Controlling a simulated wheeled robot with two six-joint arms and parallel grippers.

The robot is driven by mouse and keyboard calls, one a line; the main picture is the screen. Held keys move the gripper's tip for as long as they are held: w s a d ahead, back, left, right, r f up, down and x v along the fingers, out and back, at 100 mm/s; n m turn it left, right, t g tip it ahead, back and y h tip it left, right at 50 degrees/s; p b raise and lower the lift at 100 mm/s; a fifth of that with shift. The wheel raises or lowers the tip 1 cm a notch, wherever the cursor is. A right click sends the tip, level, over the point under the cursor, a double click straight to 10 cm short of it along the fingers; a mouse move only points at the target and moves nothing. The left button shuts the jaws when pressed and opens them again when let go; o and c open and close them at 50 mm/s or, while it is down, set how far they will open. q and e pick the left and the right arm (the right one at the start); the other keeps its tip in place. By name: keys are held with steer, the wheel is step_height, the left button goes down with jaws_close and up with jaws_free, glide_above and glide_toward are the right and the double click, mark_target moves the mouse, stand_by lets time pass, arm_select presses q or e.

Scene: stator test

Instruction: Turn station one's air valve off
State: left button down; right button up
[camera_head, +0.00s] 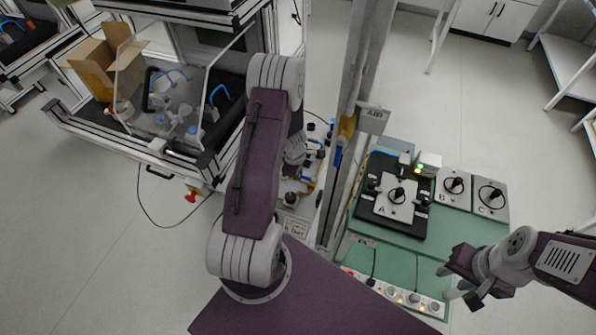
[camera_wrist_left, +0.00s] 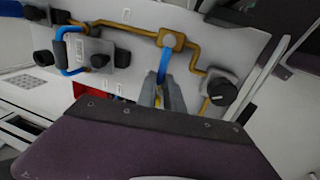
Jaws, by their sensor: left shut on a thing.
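In the left wrist view, a blue valve lever (camera_wrist_left: 165,62) hangs down from a brass-coloured fitting (camera_wrist_left: 172,40) on a pale panel (camera_wrist_left: 130,15). My left gripper (camera_wrist_left: 161,90) is shut on the lower part of this blue lever, between its two grey fingers. The lever's lower end is hidden by the fingers. In the head view my left arm covers most of that panel and hides the left fingertips. My right gripper (camera_head: 449,281) is open and empty, above the front right of the green bench.
Brass pipes and a dark knob (camera_wrist_left: 222,92) flank the lever; a blue-hosed unit (camera_wrist_left: 90,52) is at left. In the head view, a post carries an AIR sign (camera_head: 372,118). The green bench (camera_head: 400,262) holds a black fixture, boxes and a socket strip (camera_head: 415,300).

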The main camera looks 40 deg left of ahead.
arm_select(q)
steer(key=shift+w+r, duration=0.1)
stand_by(0.3)
steer(key=c, duration=1.7)
jaws_free()
steer(key=shift+o, duration=1.1)
steer(key=shift+d, duration=0.1)
step_height(320, 180, up, 9)
steer(key=s+p, duration=0.2)
steer(key=p, duration=0.4)
steer(key=shift+d, duration=0.25)
